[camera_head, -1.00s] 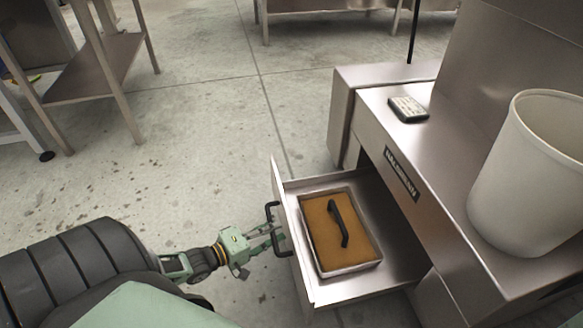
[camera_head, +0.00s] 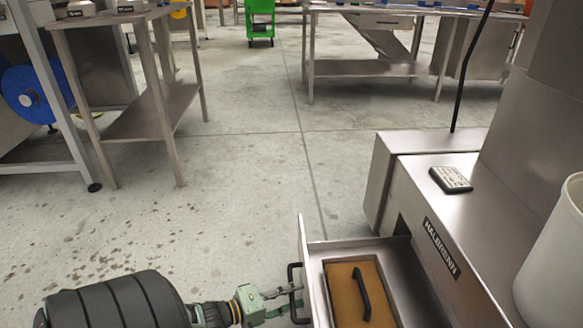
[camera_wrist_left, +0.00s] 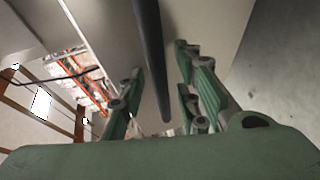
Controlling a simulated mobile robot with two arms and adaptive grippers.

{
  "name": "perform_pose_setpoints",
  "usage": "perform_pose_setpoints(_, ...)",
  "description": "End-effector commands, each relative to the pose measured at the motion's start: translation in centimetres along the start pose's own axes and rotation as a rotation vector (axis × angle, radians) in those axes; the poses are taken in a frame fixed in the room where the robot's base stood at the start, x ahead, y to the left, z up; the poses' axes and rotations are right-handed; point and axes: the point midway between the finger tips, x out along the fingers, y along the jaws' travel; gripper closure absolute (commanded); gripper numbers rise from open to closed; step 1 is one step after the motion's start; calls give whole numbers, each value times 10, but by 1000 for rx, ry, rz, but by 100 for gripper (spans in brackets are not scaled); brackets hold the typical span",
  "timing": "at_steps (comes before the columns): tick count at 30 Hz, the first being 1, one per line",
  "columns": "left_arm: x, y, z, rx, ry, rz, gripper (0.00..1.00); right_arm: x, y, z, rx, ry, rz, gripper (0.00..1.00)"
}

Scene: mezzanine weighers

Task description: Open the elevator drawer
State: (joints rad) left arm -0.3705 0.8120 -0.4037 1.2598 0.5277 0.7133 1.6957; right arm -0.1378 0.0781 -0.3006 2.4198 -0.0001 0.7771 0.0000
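The elevator drawer (camera_head: 393,270) is pulled out of the steel machine, seen at the bottom of the head view. A black bar handle (camera_head: 292,291) is on its front panel (camera_head: 304,262). My left gripper (camera_head: 296,296) is at this handle. In the left wrist view, the dark handle bar (camera_wrist_left: 148,50) runs between the spread fingers of my left gripper (camera_wrist_left: 158,88), with gaps visible on both sides. The drawer holds a tray with a brown surface (camera_head: 350,302) and a black grip (camera_head: 361,292). My right gripper is not in view.
The machine's steel top (camera_head: 490,205) carries a small keypad (camera_head: 450,179) and a whitish bin (camera_head: 562,255) at right. A steel table (camera_head: 150,125) stands at left, and another bench (camera_head: 365,68) at the back. The floor left of the drawer is clear.

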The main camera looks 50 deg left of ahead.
Motion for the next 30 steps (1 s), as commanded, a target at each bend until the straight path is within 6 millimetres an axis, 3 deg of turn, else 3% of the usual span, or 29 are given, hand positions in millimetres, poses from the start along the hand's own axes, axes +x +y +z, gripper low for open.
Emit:
perform_pose_setpoints(7,-1,0,1,-3,0,-1,69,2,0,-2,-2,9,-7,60)
perform_pose_setpoints(11,-12,-2,1,-2,-1,-4,69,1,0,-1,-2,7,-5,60)
perform_pose_setpoints(24,-99,-1,1,-2,-1,-4,69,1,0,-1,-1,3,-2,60)
perform_pose_setpoints(30,-118,-1,0,-2,0,-1,69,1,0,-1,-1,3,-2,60)
